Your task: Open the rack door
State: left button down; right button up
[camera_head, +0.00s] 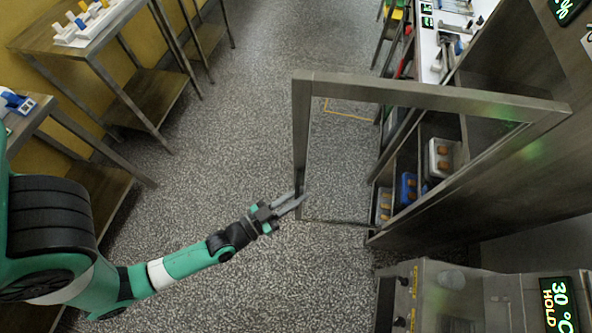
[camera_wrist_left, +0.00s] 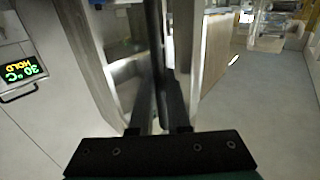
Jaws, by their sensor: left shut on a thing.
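The rack door (camera_head: 301,120) is a grey metal frame with a clear middle. It stands swung out from the rack (camera_head: 470,170), well ajar. My left gripper (camera_head: 300,200) reaches in from the left and is shut on the door's handle at the lower part of the free upright. In the left wrist view the two fingers (camera_wrist_left: 162,110) close around a dark upright bar (camera_wrist_left: 155,50), the handle, beside the metal door frame (camera_wrist_left: 95,60). My right gripper is in neither view.
A machine with a lit "30 °C HOLD" display (camera_head: 558,305) stands at the lower right. Metal tables (camera_head: 70,50) line the left wall. The speckled floor between is clear.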

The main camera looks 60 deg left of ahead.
pick_arm(q)
jog(key=shift+s+d, duration=0.15)
jog(key=shift+d, duration=0.25)
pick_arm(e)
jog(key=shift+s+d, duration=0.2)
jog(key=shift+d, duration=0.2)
pick_arm(q)
jog(key=shift+a, duration=0.1)
jog(key=c, duration=0.9)
grip_release()
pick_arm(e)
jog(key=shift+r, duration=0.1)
